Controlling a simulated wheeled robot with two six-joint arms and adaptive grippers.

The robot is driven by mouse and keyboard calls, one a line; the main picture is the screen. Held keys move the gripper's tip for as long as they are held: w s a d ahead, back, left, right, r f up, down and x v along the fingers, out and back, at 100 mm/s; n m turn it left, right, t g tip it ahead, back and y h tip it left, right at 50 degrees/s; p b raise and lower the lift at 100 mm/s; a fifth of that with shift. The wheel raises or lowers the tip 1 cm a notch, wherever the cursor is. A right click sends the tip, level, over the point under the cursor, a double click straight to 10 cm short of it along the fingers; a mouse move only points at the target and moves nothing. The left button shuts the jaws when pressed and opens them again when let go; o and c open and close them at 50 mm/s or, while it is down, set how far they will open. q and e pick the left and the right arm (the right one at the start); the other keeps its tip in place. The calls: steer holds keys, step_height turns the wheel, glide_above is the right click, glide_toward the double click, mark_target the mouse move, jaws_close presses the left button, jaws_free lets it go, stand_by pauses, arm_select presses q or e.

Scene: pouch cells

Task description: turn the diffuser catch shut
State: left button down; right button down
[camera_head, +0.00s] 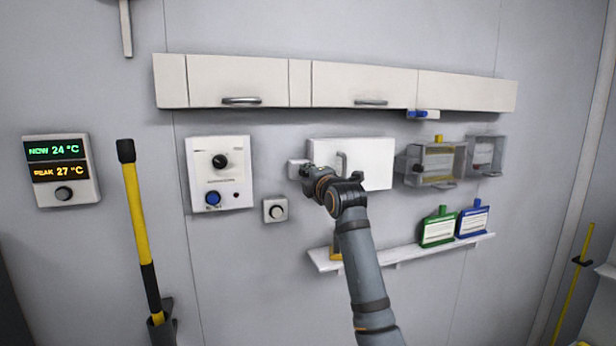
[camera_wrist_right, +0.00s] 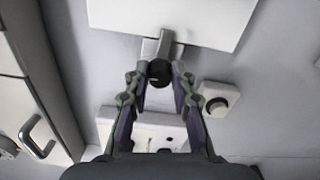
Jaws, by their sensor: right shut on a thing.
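A white panel (camera_head: 375,165) with a grey handle (camera_head: 342,163) is mounted on the wall below the long cabinet; its edge also shows in the wrist view (camera_wrist_right: 165,15). At its left edge is a catch (camera_wrist_right: 166,45), a grey bar with a dark round knob (camera_wrist_right: 159,73). I take this for the diffuser catch. The bar points toward the panel and reaches its edge. My right gripper (camera_head: 308,172) is at the catch, its fingers (camera_wrist_right: 160,82) closed around the knob. In the head view the gripper hides most of the catch. My left gripper is out of view.
A white control box (camera_head: 235,180) with a black knob and blue button is left of the gripper. A small round button box (camera_head: 275,210) is just below. Clear holders (camera_head: 430,165) hang at right. A shelf (camera_head: 405,252) with green and blue pouches lies below. The long cabinet (camera_head: 240,80) is above.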

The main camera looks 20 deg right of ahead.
steer(key=shift+f, duration=0.1)
stand_by(0.4)
steer(key=c, duration=1.1)
jaws_free()
steer(key=s, duration=1.2)
steer(key=shift+d, duration=0.2)
